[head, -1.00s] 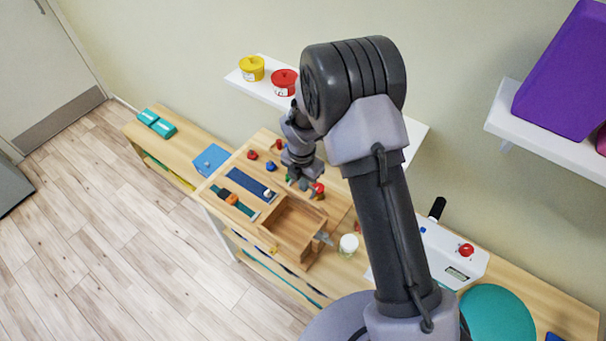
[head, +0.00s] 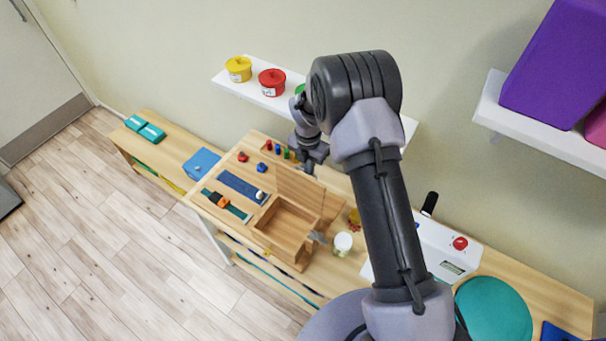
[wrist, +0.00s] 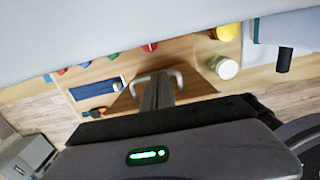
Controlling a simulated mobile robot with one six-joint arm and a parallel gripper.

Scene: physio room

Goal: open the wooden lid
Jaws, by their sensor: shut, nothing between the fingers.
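The wooden box (head: 287,252) stands on the bench board in the head view, and its inside shows empty. Its wooden lid (head: 300,193) is raised and stands steeply at the back side of the box. My gripper (head: 309,166) is at the lid's upper edge, fingers pointing down and shut with nothing held. Whether it touches the lid I cannot tell. In the wrist view the dark gripper body covers the lower part, and the box is mostly hidden.
A blue strip (head: 240,186), an orange-and-green strap (head: 222,202) and several coloured pegs lie left of the box. A white-lidded jar (head: 342,243) stands close on its right. A shelf with a red tub (head: 272,82) hangs behind.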

